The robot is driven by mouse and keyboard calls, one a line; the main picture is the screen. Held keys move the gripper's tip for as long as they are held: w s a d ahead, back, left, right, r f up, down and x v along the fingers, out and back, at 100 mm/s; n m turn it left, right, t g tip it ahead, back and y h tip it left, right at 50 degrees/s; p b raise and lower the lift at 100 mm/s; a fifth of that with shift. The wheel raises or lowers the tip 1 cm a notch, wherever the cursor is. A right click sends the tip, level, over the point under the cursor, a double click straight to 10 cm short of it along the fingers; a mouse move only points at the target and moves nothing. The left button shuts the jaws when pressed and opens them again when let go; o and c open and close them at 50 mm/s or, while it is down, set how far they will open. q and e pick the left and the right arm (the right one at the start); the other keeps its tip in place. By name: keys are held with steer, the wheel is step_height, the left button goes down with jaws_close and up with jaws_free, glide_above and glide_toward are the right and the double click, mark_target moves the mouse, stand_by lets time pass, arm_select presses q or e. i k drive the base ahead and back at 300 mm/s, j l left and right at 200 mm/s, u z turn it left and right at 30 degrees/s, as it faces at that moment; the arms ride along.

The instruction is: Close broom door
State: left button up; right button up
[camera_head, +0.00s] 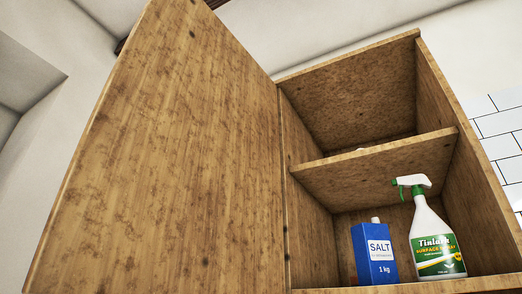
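A tall wooden cabinet door (175,150) stands open on the left. Its right edge meets the cabinet's left side, where dark hinge spots show. The wooden cabinet (292,215) is open at the front, and its shelves and contents are in plain view. No broom shows in this view. Neither of my grippers is in view, so I cannot see where they are relative to the door.
A blue salt box (375,258) and a white and green spray bottle (430,240) stand on the lower shelf inside. A middle shelf (380,170) crosses the cabinet above them. White tiles (500,125) cover the wall at right.

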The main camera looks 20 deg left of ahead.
mark_target(171, 184)
steer(key=j+z, duration=0.4)
steer(key=j, duration=0.2)
steer(key=j+z, duration=0.45)
steer(key=j, duration=0.15)
